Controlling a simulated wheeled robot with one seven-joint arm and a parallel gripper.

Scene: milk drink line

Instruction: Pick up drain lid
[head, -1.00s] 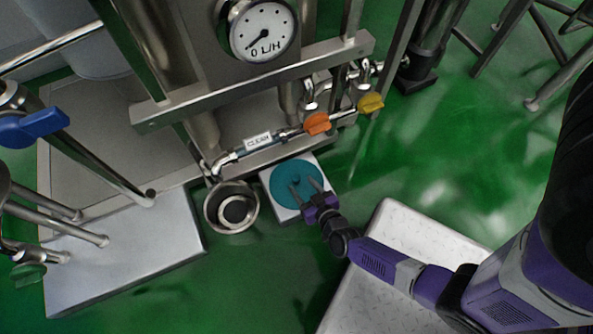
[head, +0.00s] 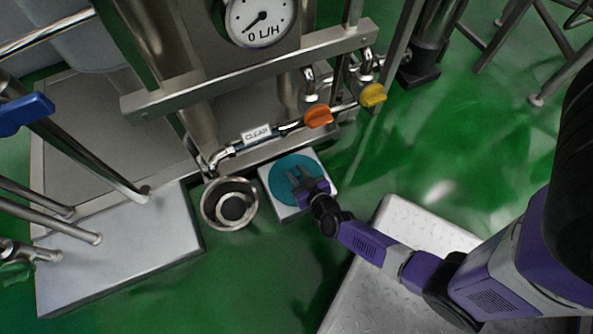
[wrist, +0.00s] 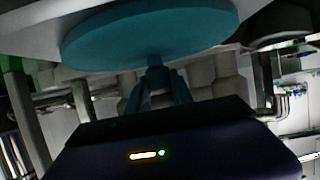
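The drain lid (head: 283,170) is a round teal disc lying on a pale square block on the floor, beside the open drain. My gripper (head: 299,174) reaches over it from the lower right, its two fingers close together at the lid's middle. In the wrist view the lid (wrist: 150,35) fills the top, with a short knob at its centre. The fingers (wrist: 155,78) come together at this knob and appear shut on it. The lid looks still down on the block, and my fingers partly hide its middle.
The round metal drain (head: 208,204) is left of the pale block (head: 285,212). A steel frame with an orange valve (head: 318,116) and a yellow valve (head: 373,95) stands behind. A steel plinth (head: 120,250) lies left.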

